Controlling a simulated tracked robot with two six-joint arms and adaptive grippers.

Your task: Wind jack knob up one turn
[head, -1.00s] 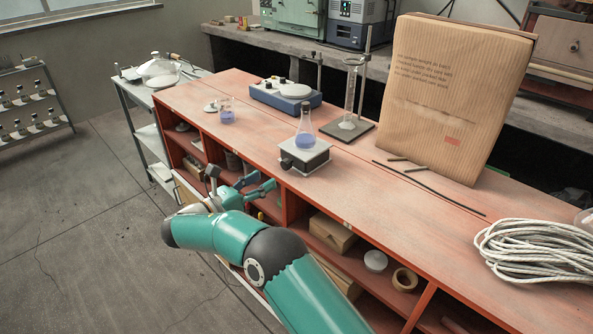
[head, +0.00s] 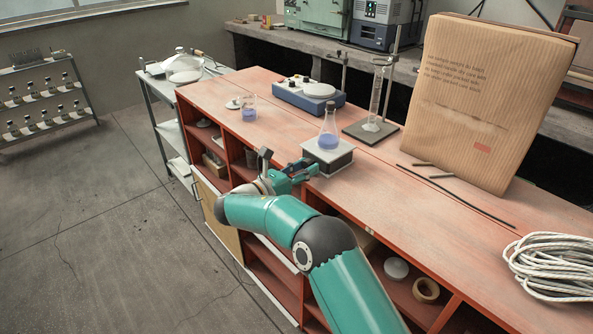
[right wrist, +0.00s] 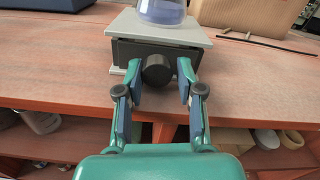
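The lab jack (head: 328,156) stands near the front edge of the red bench, with a pale top plate and a dark body. A conical flask (head: 328,130) of blue-violet liquid stands upright on its plate. The jack's black round knob (right wrist: 155,70) faces me in the right wrist view. My right gripper (right wrist: 160,88) is open, with one finger to each side of the knob; I see gaps between the fingers and the knob. In the head view my right gripper (head: 305,172) hides the knob. My left gripper is not in view.
Behind the jack are a blue stirrer (head: 304,95), a beaker (head: 249,108) and a stand holding a glass cylinder (head: 375,97). A large cardboard package (head: 484,100), dark rods (head: 455,193) and coiled rope (head: 556,265) lie to the right. Open shelves sit below the bench top.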

